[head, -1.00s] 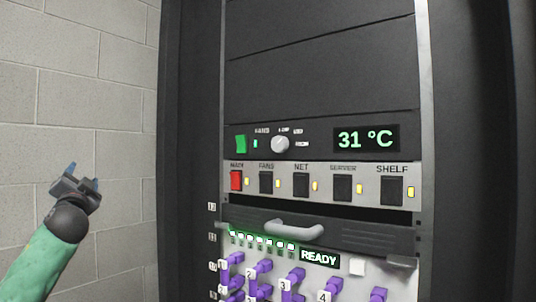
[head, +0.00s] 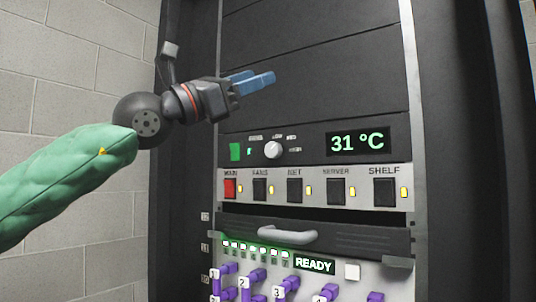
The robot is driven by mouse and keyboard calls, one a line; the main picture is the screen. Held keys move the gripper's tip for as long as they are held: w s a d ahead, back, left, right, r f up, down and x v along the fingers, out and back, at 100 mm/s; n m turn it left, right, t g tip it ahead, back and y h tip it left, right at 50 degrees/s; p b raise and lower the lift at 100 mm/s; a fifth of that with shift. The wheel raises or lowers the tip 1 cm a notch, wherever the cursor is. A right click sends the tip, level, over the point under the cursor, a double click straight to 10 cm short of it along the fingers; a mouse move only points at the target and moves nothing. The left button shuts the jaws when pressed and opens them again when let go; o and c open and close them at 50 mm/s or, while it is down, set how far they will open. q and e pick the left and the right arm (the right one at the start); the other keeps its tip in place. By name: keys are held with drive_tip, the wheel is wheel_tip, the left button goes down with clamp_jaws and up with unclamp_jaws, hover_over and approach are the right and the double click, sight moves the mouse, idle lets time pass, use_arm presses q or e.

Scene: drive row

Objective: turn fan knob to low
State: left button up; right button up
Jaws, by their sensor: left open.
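The fan knob (head: 273,150) is a round white dial on the black panel. Its small position labels sit above and to its right, too small to read surely. A green switch (head: 235,152) is left of it, and a display (head: 357,142) reading 31 °C is right of it. My left gripper (head: 252,82) is open and empty, its blue fingers pointing right, above the knob in the picture and apart from it. My right gripper is not in view.
Below is a switch strip with a red MAIN switch (head: 229,188) and several black switches. Under it are a grey drawer handle (head: 287,236), a READY display (head: 314,265) and purple plugs with cables. A block wall (head: 60,90) stands at the left.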

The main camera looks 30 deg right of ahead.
use_arm(q)
drive_tip(key=w+d+f+m+t+y, duration=0.1)
drive_tip(key=d+f+t+y, duration=0.25)
drive_tip(key=f, duration=0.25)
drive_tip(key=t+y, duration=0.3)
drive_tip(key=t, duration=0.3)
approach(271, 149)
drive_tip(key=d, duration=0.1)
drive_tip(key=shift+n+t+h, duration=0.25)
drive_tip(key=shift+n+t, duration=0.1)
drive_tip(key=shift+n, duration=0.15)
drive_tip(key=p+x, duration=0.1)
drive_tip(key=x, duration=0.2)
drive_tip(key=p+x, duration=0.1)
drive_tip(key=x, duration=0.2)
drive_tip(key=shift+w+d+f, duration=0.2)
drive_tip(key=shift+d+f, duration=0.05)
drive_tip(key=shift+d, duration=0.05)
drive_tip(key=shift+w+d+f, duration=0.1)
drive_tip(key=shift+w+d, duration=0.1)
drive_tip(key=shift+d, duration=0.4)
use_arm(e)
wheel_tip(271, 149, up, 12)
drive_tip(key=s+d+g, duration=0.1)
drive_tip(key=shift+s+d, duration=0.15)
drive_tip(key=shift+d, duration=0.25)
use_arm(q)
drive_tip(key=shift+c, duration=0.5)
